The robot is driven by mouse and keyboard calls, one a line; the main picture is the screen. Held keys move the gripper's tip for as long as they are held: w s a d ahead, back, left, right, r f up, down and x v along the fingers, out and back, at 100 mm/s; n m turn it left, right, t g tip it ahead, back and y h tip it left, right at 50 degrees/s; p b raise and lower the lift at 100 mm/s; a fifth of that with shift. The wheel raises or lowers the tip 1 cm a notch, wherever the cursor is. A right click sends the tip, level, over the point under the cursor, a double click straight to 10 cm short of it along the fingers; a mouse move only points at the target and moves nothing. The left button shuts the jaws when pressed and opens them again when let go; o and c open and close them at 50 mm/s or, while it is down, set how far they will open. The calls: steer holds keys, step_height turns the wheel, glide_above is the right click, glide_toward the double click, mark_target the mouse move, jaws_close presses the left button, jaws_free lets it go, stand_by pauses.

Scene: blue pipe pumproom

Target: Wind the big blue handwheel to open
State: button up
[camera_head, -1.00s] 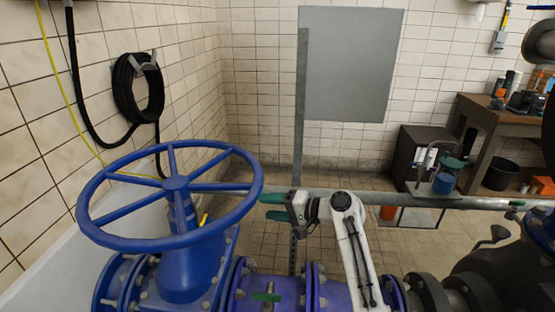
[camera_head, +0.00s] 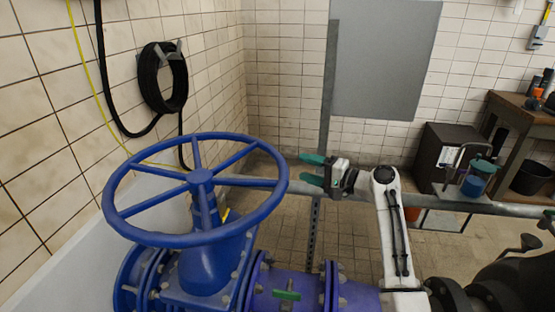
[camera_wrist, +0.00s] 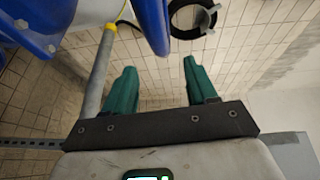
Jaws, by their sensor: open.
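The big blue handwheel (camera_head: 201,176) stands left of centre in the head view, its spoked rim lying nearly level on top of a blue valve body (camera_head: 210,262). My gripper (camera_head: 306,170) is just right of the wheel's rim, with its green fingers pointing left toward it. The fingers are apart and empty, and they do not appear to touch the wheel. In the wrist view my gripper (camera_wrist: 158,80) shows two spread green fingers, and part of the blue rim (camera_wrist: 154,22) shows beyond them at the top.
A grey horizontal pipe (camera_head: 445,199) runs behind the wheel and my arm. Blue flanged piping (camera_head: 285,285) lies below. A black hose coil (camera_head: 163,80) hangs on the left wall. A workbench (camera_head: 520,115) and dark cabinet (camera_head: 445,150) stand at the right.

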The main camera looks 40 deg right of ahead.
mark_target(279, 160)
steer(key=p+x, duration=0.1)
steer(key=x, duration=0.9)
steer(key=shift+a, duration=0.1)
steer(key=shift+c, duration=0.2)
jaws_close()
